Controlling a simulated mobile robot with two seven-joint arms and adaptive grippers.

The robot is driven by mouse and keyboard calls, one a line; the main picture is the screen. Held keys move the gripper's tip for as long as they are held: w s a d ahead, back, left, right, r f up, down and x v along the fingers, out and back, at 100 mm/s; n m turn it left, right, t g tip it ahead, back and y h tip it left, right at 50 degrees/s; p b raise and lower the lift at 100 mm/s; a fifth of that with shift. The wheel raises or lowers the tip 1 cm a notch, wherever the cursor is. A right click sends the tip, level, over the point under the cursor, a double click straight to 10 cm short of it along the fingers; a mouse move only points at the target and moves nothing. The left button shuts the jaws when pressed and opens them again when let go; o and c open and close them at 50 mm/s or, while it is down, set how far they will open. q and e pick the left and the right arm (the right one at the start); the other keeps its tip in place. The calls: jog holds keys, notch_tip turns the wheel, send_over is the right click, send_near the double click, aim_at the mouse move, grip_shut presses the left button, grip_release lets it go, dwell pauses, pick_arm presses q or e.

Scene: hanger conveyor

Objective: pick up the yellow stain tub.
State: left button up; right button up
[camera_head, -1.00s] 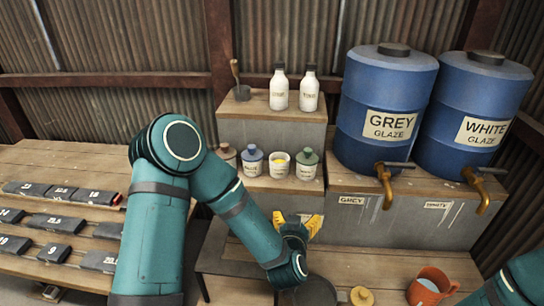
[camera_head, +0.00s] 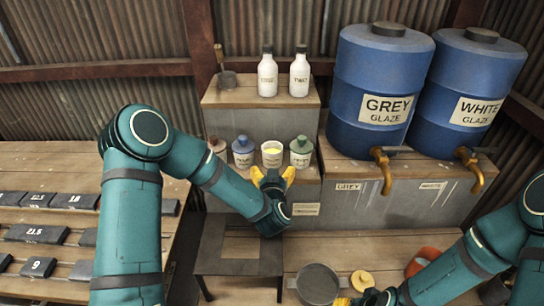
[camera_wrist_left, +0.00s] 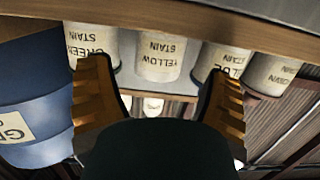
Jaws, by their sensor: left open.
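In the left wrist view, upside down, the tub (camera_wrist_left: 158,55) reads YELLOW STAIN and appears between and beyond the open fingers (camera_wrist_left: 160,80). My right gripper (camera_head: 352,300) is partly visible at the bottom edge; its jaws are unclear.
The blue tub (camera_head: 243,153) and green tub (camera_head: 301,153) stand close on either side. White bottles (camera_head: 268,76) are on the step above. A round yellow lid (camera_head: 361,281), grey pan (camera_head: 317,284) and orange jug (camera_head: 424,259) are on the bench. Blue glaze drums (camera_head: 378,90) stand right.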

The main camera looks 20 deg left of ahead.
aim_at(272, 162)
pick_arm(q)
jog(key=x, duration=0.7)
jog(key=shift+a, duration=0.15)
jog(key=c, duration=1.1)
